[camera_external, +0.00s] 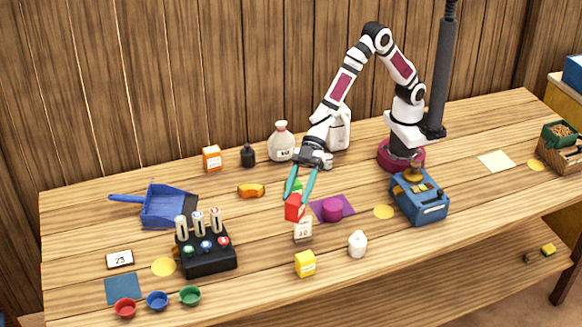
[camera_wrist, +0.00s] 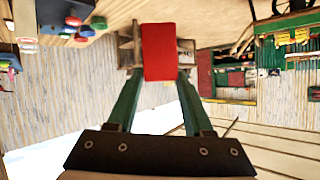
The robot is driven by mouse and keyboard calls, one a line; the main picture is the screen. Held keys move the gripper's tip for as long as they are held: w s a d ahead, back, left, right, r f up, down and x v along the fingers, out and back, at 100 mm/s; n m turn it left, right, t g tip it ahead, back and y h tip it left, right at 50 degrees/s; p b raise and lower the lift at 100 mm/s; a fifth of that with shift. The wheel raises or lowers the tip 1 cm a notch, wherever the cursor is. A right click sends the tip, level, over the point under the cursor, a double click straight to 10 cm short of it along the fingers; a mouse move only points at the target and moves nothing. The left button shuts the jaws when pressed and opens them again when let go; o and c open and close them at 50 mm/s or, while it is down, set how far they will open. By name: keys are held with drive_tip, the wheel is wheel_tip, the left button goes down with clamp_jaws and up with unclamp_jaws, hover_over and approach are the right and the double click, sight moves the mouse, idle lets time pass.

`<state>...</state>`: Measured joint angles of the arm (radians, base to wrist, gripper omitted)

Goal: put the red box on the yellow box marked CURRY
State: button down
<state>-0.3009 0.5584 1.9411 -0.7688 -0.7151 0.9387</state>
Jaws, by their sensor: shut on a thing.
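The red box (camera_external: 294,207) is held between the teal fingers of my gripper (camera_external: 297,195), above the table. In the wrist view the red box (camera_wrist: 159,52) sits between the two fingertips (camera_wrist: 157,78). The yellow box (camera_external: 305,263) stands upright near the table's front edge, below and slightly right of the red box in the external view and apart from it. Its marking is too small to read. I cannot make out the yellow box in the wrist view.
A cream block (camera_external: 303,230) stands just below the red box in the picture. A white bottle-like item (camera_external: 357,245) stands right of the yellow box.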

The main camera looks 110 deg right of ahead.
drive_tip(key=shift+s+a+f, duration=0.1)
drive_tip(key=shift+a+f, duration=1.7)
drive_tip(key=shift+f, duration=0.3)
drive_tip(key=shift+s+a+f, duration=0.1)
drive_tip(key=shift+a+f, duration=1.65)
drive_tip(key=shift+f, duration=0.3)
drive_tip(key=shift+f, duration=0.1)
drive_tip(key=shift+c, duration=1.5)
unclamp_jaws()
